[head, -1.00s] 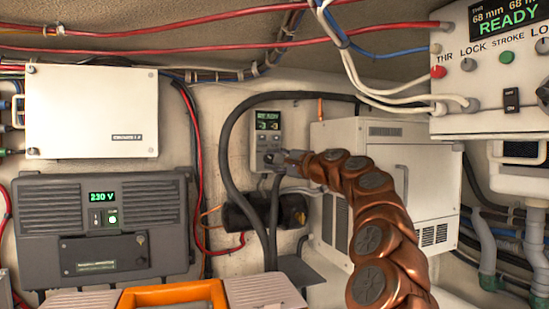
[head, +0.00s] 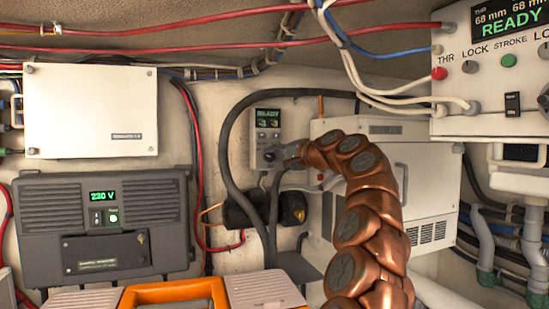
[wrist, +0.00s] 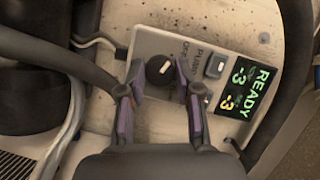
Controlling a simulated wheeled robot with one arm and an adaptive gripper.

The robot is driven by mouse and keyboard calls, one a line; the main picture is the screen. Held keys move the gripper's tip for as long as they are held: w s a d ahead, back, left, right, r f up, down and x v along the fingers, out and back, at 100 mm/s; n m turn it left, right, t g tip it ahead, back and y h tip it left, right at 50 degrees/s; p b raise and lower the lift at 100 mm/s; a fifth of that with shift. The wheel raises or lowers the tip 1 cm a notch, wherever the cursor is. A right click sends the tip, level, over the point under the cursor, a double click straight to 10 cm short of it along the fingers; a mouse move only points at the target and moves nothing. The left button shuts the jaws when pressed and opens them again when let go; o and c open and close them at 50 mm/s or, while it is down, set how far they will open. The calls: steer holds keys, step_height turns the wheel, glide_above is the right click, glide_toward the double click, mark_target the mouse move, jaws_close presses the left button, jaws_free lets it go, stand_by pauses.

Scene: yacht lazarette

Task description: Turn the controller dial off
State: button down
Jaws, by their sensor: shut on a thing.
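The controller (head: 268,125) is a small pale box on the back wall with a lit display reading READY. In the wrist view the controller (wrist: 226,60) shows sideways, with two numbers under READY and the labels PUMP and OFF. Its black dial (wrist: 160,70) has a white pointer mark tilted toward the upper right of that view. My gripper (wrist: 160,78) has one finger on each side of the dial and is shut on it. In the head view my gripper (head: 279,157) reaches the controller's lower part, hiding some of it.
A grey button (wrist: 214,66) sits beside the dial. A white cabinet (head: 425,180) stands to the right.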

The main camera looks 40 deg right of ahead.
steer(key=shift+f, duration=0.1)
steer(key=c, duration=0.8)
jaws_free()
steer(key=shift+s+d+r, duration=0.1)
steer(key=shift+s+r, duration=0.05)
steer(key=shift+s, duration=0.55)
steer(key=shift+s+d+r, duration=0.1)
steer(key=shift+s+r, duration=0.05)
steer(key=shift+s, duration=0.5)
steer(key=shift+s+d+r, duration=0.1)
steer(key=shift+s+d, duration=0.05)
steer(key=shift+s, duration=1.05)
steer(key=shift+s+d+r, duration=0.1)
steer(key=shift+s+d, duration=0.05)
steer(key=shift+s, duration=1)
